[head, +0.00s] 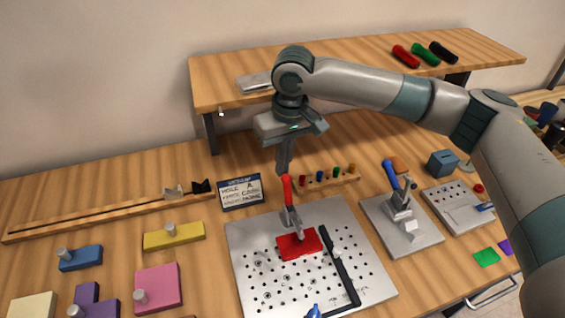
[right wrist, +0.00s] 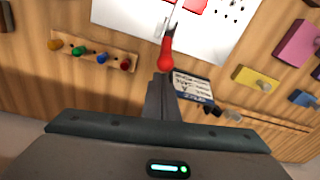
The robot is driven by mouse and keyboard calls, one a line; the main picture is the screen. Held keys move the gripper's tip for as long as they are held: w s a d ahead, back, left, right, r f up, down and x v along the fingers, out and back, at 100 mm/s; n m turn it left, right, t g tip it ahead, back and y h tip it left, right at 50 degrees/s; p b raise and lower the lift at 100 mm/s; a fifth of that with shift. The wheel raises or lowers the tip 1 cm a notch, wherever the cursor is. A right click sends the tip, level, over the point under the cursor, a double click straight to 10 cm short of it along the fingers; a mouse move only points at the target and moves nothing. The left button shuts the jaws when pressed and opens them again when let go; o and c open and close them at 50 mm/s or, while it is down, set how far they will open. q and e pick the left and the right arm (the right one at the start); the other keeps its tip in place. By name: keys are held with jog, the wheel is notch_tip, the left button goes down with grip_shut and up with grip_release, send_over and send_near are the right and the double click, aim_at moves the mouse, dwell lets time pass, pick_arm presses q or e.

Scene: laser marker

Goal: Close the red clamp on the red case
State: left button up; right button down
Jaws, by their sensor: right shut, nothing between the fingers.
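The red clamp handle (head: 288,189) stands upright above its metal clamp body on the perforated metal plate (head: 245,270). The red case (head: 299,244) lies flat on that plate, at the foot of the clamp. My right gripper (head: 283,170) is shut and empty, pointing down just behind and above the tip of the red handle. In the right wrist view the closed fingers (right wrist: 161,80) end close to the red handle (right wrist: 166,58); I cannot tell whether they touch. Part of the red case (right wrist: 190,5) shows at the top edge there. My left gripper is not in view.
A small sign (head: 240,192) and a wooden rack of coloured pegs (head: 329,180) stand behind the plate. A blue-handled clamp on a metal base (head: 408,240) is at right. A black L-shaped bar (head: 340,266) lies on the plate. A wooden shelf (head: 350,75) rises behind.

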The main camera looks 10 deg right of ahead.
aim_at(286, 178)
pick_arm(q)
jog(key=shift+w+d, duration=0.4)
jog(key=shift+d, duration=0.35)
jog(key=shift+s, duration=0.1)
